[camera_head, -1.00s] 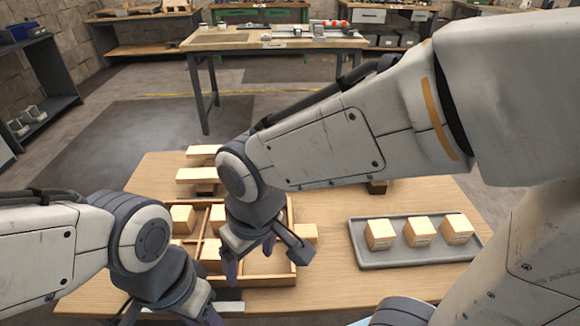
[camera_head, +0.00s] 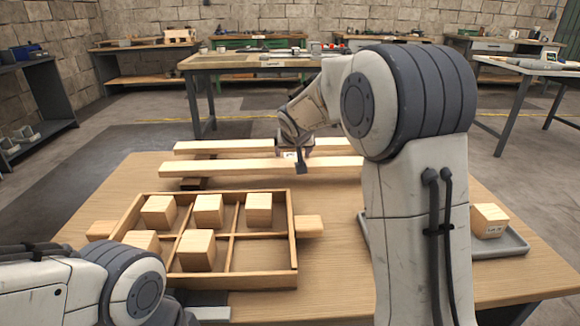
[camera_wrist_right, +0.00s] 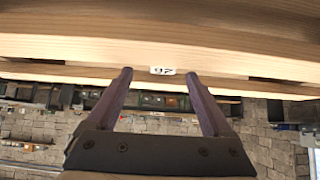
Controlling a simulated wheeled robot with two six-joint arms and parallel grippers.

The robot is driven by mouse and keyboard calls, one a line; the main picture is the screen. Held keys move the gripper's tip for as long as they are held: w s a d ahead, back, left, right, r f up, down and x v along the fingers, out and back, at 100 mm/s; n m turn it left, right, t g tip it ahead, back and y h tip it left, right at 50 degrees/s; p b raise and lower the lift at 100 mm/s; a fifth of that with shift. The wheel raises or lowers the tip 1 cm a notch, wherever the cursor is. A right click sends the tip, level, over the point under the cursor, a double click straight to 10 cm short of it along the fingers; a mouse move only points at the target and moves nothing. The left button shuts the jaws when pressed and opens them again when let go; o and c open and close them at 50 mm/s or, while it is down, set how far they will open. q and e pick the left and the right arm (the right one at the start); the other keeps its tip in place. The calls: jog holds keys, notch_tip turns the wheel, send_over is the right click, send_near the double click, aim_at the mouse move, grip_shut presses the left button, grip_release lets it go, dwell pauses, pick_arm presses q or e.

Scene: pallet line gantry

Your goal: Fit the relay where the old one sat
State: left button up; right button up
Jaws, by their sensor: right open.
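A wooden crate with compartments (camera_head: 292,240) stands on the table. Pale blocks sit in its three back cells and in the front left (camera_head: 142,242) and front middle (camera_head: 196,250) cells. The front right cell (camera_head: 258,256) is empty. A labelled block (camera_head: 489,220) sits on the grey tray (camera_head: 515,246); my right arm hides much of that tray. My right gripper (camera_head: 298,160) is at the wooden rails behind the crate. In the right wrist view its fingers (camera_wrist_right: 160,78) are apart with nothing between them, near a small number label (camera_wrist_right: 162,70) on a rail. My left gripper's fingers are out of view.
Two long wooden rails (camera_head: 215,167) lie across the back of the table, raised on dark supports. The crate has wooden handles at its left and right (camera_head: 309,226). A grey strip (camera_head: 208,313) lies at the table's front. Another workbench (camera_head: 230,63) stands farther back.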

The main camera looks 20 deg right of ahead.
aim_at(290, 155)
jog(key=shift+a+b+x, duration=0.2)
jog(key=shift+b+x, duration=0.3)
jog(key=shift+x, duration=2.25)
jog(key=shift+w, duration=0.1)
grip_shut()
jog(key=shift+r, duration=0.1)
